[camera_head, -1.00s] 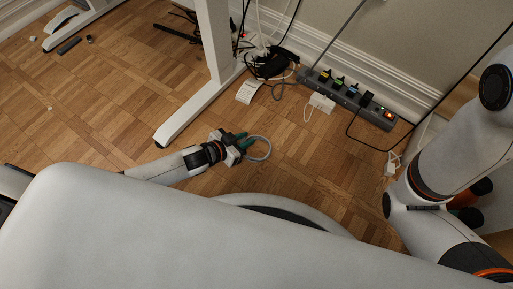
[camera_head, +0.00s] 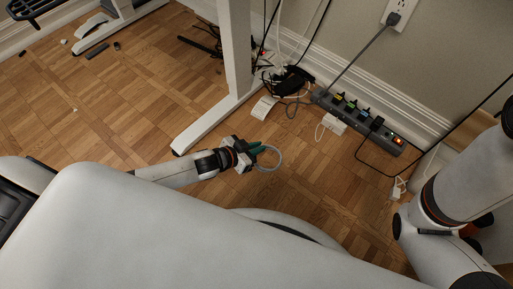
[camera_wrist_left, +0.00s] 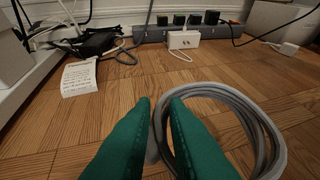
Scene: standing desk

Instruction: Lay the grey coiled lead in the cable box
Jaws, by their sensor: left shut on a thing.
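My left gripper (camera_head: 260,149) is shut on the grey coiled lead (camera_head: 281,160) over the wood floor. In the left wrist view its green fingertips (camera_wrist_left: 159,106) pinch the left side of the lead's loops (camera_wrist_left: 275,137), which extend to the right. The lead is a round coil of several grey turns. Its height above the floor is hard to judge.
A grey power strip (camera_head: 345,112) with plugs lies along the wall. A white adapter (camera_head: 334,123) is beside it. A black adapter (camera_head: 291,79), tangled cords and a white label (camera_head: 264,109) lie near the white desk leg (camera_head: 236,55).

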